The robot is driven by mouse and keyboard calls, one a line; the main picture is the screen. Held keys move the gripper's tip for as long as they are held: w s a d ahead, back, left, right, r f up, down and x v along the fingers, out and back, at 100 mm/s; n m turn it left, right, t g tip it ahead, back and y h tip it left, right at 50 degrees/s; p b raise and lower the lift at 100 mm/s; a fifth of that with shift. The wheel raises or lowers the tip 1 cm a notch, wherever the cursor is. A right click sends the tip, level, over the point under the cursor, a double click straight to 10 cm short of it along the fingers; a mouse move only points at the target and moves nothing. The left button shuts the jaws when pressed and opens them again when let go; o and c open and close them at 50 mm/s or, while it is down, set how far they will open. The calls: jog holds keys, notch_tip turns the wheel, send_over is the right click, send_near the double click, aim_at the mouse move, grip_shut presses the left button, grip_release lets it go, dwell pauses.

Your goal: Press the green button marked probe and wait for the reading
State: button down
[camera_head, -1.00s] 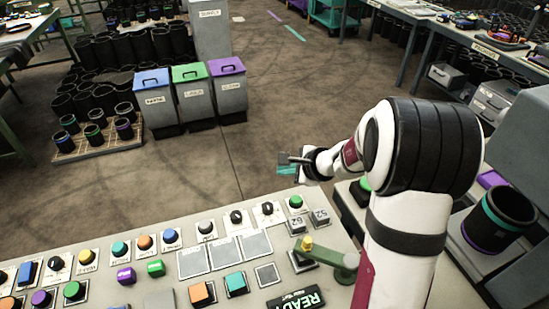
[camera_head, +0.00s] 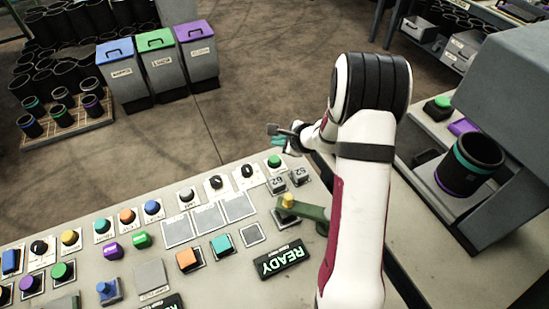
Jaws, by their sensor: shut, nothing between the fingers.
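Several green buttons show, and I cannot read which one is marked probe. One round green button (camera_head: 274,161) is at the far right edge of the control panel (camera_head: 215,280). Another green button (camera_head: 441,103) is on the machine at the right, behind my arm. My gripper (camera_head: 276,136) is shut and empty, just beyond the panel's far edge, above the first green button in the picture. A dark display (camera_head: 280,258) reads READY.
A black sleeve (camera_head: 470,165) with teal and purple bands sits in the grey machine at the right. Three lidded bins (camera_head: 158,70) and a pallet of sleeves (camera_head: 66,132) stand on the floor.

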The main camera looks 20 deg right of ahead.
aim_at(278, 161)
jog(key=shift+f, duration=2.25)
jog(key=shift+f, duration=0.1)
jog(key=shift+f, duration=0.3)
jog(key=shift+f, duration=0.4)
dwell(0.9)
jog(key=shift+r, duration=0.8)
jog(key=shift+r, duration=2.55)
